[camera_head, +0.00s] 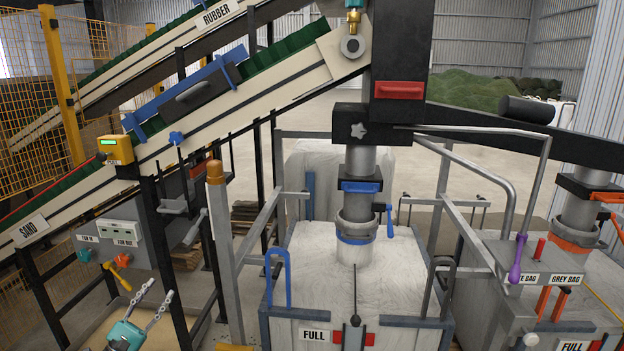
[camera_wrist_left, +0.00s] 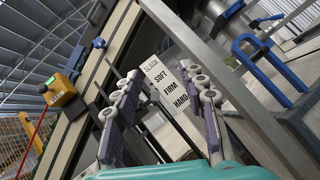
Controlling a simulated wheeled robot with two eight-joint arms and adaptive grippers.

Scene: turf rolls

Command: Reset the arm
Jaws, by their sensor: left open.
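My left gripper (camera_head: 156,292) shows at the bottom left of the head view, with a teal body and grey linked fingers. Its fingers are apart and nothing is between them. In the left wrist view the open fingers (camera_wrist_left: 165,82) point toward a white sign (camera_wrist_left: 176,92) reading SLACK, SOFT, FIRM, HARD. I cannot tell how far the sign is from the fingertips. My right gripper is in neither view.
A white bulk bag (camera_head: 310,250) marked FULL hangs under a filling spout (camera_head: 358,215) in a grey frame. Conveyors (camera_head: 200,110) marked SAND and RUBBER slope across the left. A grey control box (camera_head: 125,240) stands behind my left gripper. A grey post (camera_head: 222,260) rises to its right.

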